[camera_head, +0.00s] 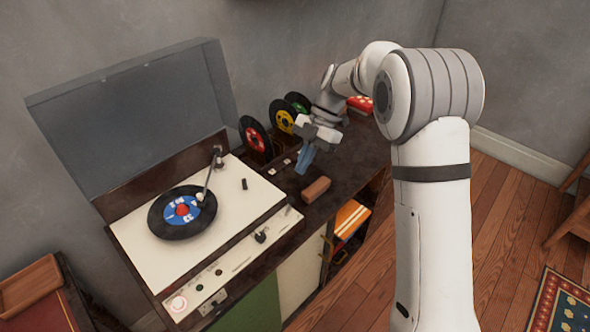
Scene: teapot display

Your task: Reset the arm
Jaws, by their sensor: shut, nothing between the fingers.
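My gripper (304,163) hangs over the dark cabinet top at the end of my white arm, pointing down. Its blue-grey fingers are together with nothing seen between them. A brown block (316,190) lies on the cabinet top just in front of the gripper, apart from it as far as I can tell. My arm reaches in from the right and bends down to the gripper.
A record player (235,225) with its lid (135,115) raised stands left of the gripper, a blue-labelled record (163,222) on it. Red-labelled (252,138) and yellow-labelled (283,121) records stand behind. Wooden floor (500,200) is open at the right.

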